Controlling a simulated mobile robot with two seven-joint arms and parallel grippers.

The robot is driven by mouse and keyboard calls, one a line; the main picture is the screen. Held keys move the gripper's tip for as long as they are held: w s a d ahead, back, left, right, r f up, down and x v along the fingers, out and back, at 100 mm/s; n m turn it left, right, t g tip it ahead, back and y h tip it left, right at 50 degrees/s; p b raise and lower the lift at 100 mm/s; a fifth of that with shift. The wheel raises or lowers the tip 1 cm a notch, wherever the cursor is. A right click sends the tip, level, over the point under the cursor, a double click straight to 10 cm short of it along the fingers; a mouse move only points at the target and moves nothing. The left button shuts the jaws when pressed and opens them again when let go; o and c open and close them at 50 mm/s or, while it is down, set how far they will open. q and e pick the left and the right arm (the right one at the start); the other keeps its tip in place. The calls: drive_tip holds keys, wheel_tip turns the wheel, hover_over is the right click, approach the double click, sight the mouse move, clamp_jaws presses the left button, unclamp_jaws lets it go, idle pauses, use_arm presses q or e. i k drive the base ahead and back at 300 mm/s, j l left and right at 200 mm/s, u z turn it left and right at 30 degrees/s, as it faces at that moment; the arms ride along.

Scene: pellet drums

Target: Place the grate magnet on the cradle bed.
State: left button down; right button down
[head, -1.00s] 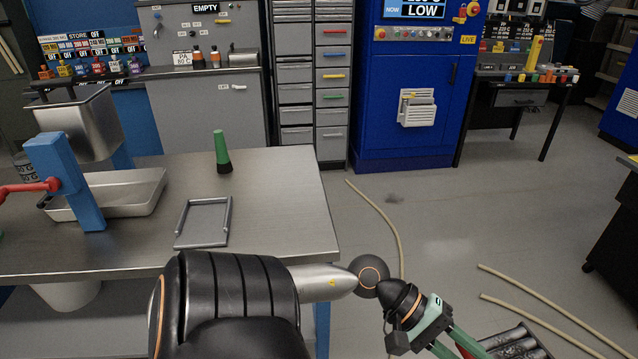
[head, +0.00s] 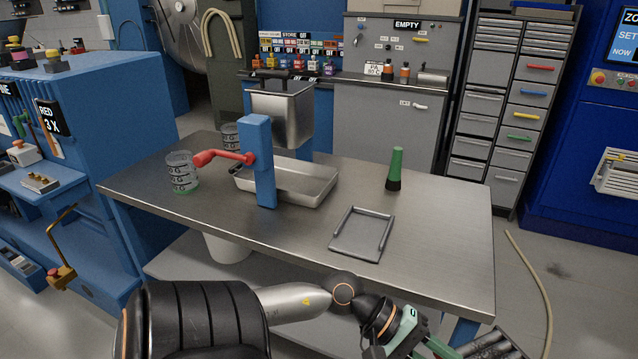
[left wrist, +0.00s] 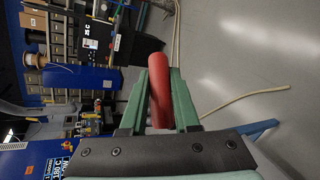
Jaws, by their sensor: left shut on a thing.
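The cradle bed (head: 356,246), a grey plate with raised side rails, lies empty on the steel table, right of centre in the head view. My left gripper (head: 446,349) is low in the head view, in front of the table's front edge. Its green fingers are shut on the red handle of the grate magnet (left wrist: 159,92), seen between them in the left wrist view. Dark metal bars of the grate magnet (head: 494,347) show at the bottom of the head view, right of the gripper, partly cut off. My right gripper is not in view.
The steel table (head: 440,240) is bare around the cradle bed. Behind it stands a green cone-shaped object (head: 396,168) with a black base. To its left are a metal tray (head: 315,190), a blue post (head: 262,165) with red crank, and a clear cup (head: 182,172).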

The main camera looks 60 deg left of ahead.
sight(359, 241)
drive_tip(key=u, duration=1.15)
